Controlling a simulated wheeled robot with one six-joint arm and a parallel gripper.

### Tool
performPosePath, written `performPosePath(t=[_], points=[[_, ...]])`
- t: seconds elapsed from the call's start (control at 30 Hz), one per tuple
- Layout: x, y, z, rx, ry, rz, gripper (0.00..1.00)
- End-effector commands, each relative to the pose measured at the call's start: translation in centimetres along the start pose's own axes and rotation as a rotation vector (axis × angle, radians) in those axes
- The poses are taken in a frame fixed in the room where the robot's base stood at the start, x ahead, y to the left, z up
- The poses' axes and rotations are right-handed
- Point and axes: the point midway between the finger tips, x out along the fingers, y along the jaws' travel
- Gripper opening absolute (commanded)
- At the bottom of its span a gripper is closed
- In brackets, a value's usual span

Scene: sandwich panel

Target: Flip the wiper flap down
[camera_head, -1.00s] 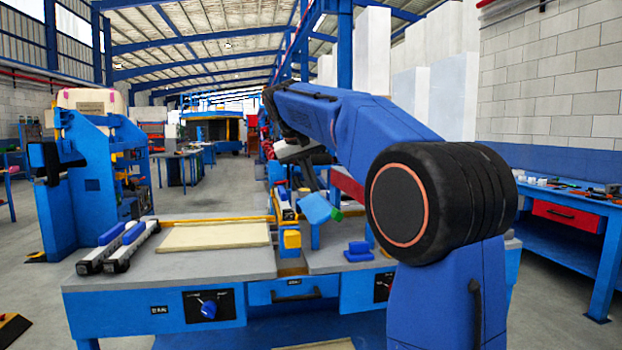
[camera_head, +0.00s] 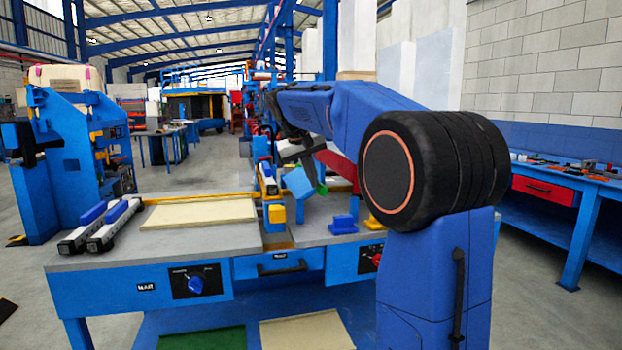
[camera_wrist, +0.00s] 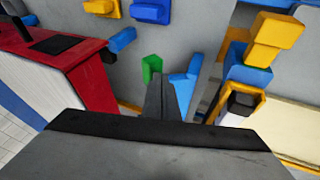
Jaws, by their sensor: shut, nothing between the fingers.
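A tilted light-blue plate (camera_head: 299,183), which looks like the wiper flap, stands over the back middle of the workbench (camera_head: 190,240). A small green piece (camera_head: 321,188) is at its right edge. In the wrist view a light-blue part (camera_wrist: 190,82), likely the same flap, lies just right of the fingertips, and the green piece (camera_wrist: 151,67) is just left of them. My gripper (camera_wrist: 167,92) is shut and empty, pointing between the two. Whether it touches the flap cannot be told. In the head view my gripper (camera_head: 290,155) is small and dark, just above the flap.
A yellow block (camera_head: 277,213) stands left of the flap, and a blue block (camera_head: 343,224) sits to its right. A red box (camera_wrist: 75,55) is at the left of the wrist view. Two white-and-blue rails (camera_head: 100,226) and a beige panel (camera_head: 198,214) lie on the bench's left.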

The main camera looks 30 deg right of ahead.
Motion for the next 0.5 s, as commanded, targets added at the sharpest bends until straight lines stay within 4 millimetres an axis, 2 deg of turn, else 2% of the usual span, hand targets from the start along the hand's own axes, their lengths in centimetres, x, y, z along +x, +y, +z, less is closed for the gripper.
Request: performPosePath(t=[0.27, 0.5], points=[[0.1, 0.2, 0.0, 0.009, -0.003, -0.02, 0.0], [0.8, 1.0, 0.2, 0.044, -0.015, -0.116, 0.0]])
